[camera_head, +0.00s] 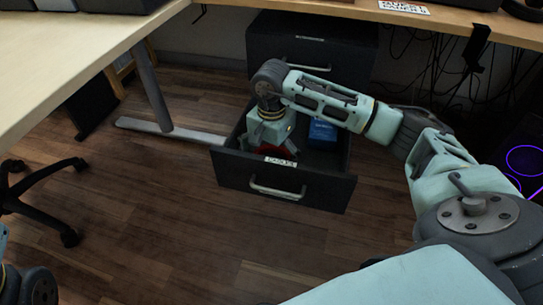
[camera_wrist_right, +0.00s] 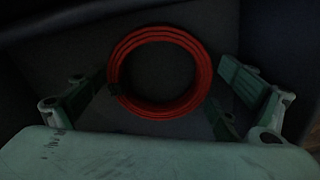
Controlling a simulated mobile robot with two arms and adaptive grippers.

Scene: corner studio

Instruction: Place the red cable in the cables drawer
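The red cable (camera_wrist_right: 160,110) is a round coil in the right wrist view, lying against the dark drawer floor. In the head view a bit of its red (camera_head: 288,149) shows inside the open drawer (camera_head: 234,170), partly hidden by my gripper and the drawer front. The drawer's front carries a white label (camera_head: 281,161), too small to read surely. My right gripper (camera_head: 270,132) points down into the drawer above the coil. In the wrist view its fingers (camera_wrist_right: 165,90) are spread wide on both sides of the coil. Of my left arm only a part shows at bottom left; its gripper is out of view.
A blue box (camera_head: 322,132) lies in the same drawer, to the right of my gripper. The dark cabinet (camera_head: 312,48) stands behind under the desk (camera_head: 440,14). Loose cords hang at right. A chair (camera_head: 40,190) stands at left; the wooden floor before the drawer is clear.

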